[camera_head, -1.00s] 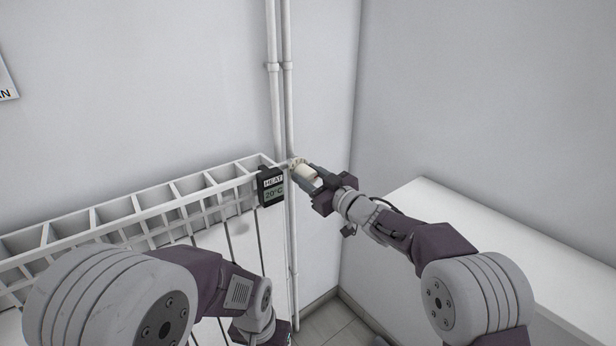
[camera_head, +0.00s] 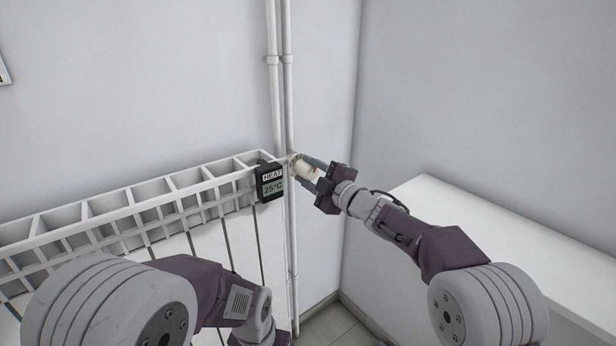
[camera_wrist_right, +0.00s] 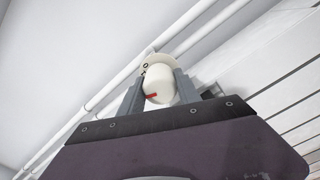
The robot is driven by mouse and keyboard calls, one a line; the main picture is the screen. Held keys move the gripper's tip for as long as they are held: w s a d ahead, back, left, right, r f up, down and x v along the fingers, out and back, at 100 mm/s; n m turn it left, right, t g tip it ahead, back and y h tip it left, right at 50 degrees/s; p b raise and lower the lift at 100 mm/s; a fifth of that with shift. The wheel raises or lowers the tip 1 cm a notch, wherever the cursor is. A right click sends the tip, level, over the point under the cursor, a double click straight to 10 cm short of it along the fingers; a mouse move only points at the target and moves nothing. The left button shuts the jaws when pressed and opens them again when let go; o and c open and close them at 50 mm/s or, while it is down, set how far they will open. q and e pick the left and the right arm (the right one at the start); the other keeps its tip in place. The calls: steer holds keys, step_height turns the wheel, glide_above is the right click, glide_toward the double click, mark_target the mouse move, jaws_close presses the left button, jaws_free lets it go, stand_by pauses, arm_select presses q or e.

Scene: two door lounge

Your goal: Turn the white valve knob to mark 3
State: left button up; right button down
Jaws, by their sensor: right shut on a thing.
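The white valve knob (camera_head: 305,170) sits at the radiator's right end, beside the wall pipes. My right gripper (camera_head: 313,171) is shut on it, one finger on each side. The right wrist view shows the knob (camera_wrist_right: 158,84) between the two grey fingers (camera_wrist_right: 158,92), with a red pointer on it and a pale collar behind with a small dark mark. I cannot read which number the pointer faces. A black display (camera_head: 270,182) labelled HEAT reads 25°C. My left arm is at the lower left; its gripper is out of view.
The white radiator (camera_head: 140,208) runs along the left wall. Two vertical pipes (camera_head: 280,90) rise behind the knob. A white ledge or cabinet top (camera_head: 500,240) stands on the right. Floor shows in the gap between.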

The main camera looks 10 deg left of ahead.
steer(key=n+b, duration=0.1)
steer(key=n, duration=0.2)
steer(key=shift+f+n+b, duration=0.2)
steer(key=shift+n+b, duration=0.1)
steer(key=shift+b, duration=0.05)
steer(key=shift+n+b, duration=0.75)
steer(key=shift+n, duration=0.95)
steer(key=c, duration=0.9)
jaws_free()
steer(key=shift+o, duration=0.2)
steer(key=shift+r, duration=0.1)
steer(key=v, duration=0.9)
